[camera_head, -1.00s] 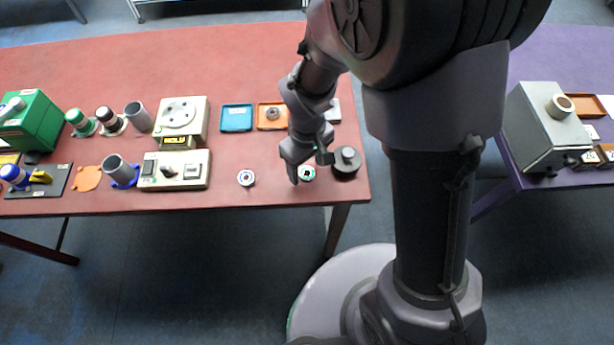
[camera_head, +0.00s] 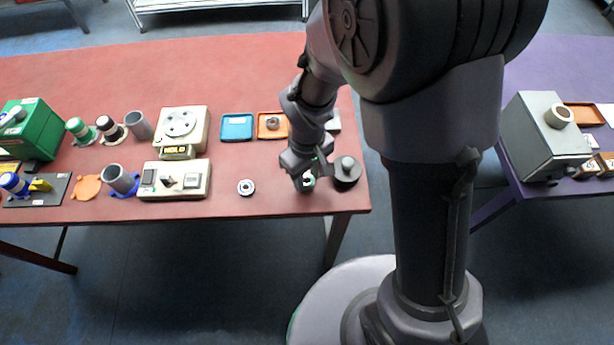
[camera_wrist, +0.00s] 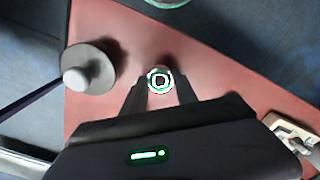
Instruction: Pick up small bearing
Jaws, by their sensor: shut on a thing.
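A small ring-shaped bearing with a green and white face and a dark centre (camera_head: 308,183) is near the front right of the red table. It also shows in the wrist view (camera_wrist: 160,80), between my two dark fingers. My gripper (camera_head: 303,182) points down at it and is shut on it. In the head view the fingers partly cover the bearing. I cannot tell whether it still touches the table.
A dark round weight with a knob (camera_head: 346,172) stands close on the right of my gripper. An orange tray (camera_head: 262,134) and a blue tray (camera_head: 237,136) lie behind; a control box (camera_head: 174,191) is further left.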

